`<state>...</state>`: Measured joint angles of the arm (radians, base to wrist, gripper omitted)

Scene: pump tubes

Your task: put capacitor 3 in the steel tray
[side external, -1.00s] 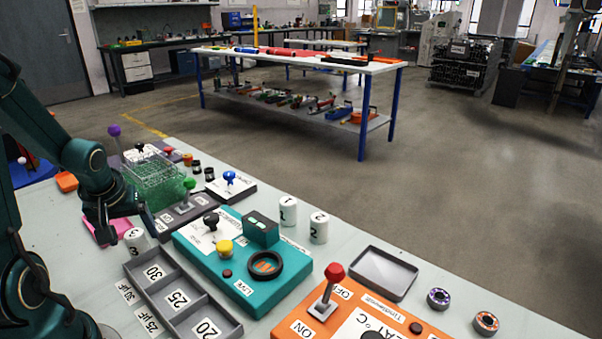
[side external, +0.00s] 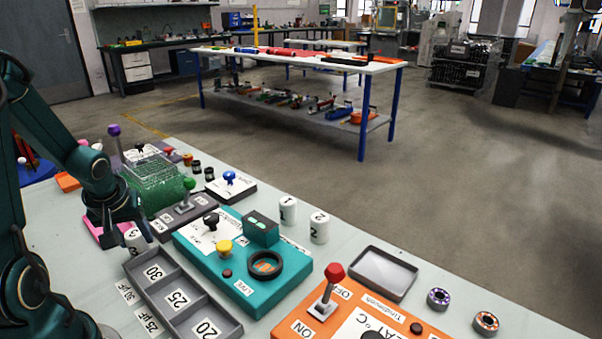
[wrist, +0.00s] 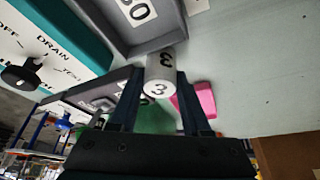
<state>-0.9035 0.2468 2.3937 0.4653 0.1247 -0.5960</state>
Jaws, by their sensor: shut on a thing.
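Capacitor 3, a white cylinder with a black "3", shows between my gripper's fingers in the wrist view (wrist: 160,68) and low at the left in the side view (side external: 134,241). My gripper (wrist: 158,88) is shut on it, with one dark finger on each side. The steel tray (side external: 384,272) is a shallow, empty grey tray at the right, behind the orange panel.
Capacitors 1 (side external: 287,211) and 2 (side external: 319,229) stand behind the teal panel (side external: 240,292). The grey three-compartment tray (side external: 172,297), marked 30, 25 and 20, lies in front of it. The orange panel (side external: 372,322) has an upright red-knobbed lever (side external: 330,285). A pink block (side external: 98,233) lies beside my gripper.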

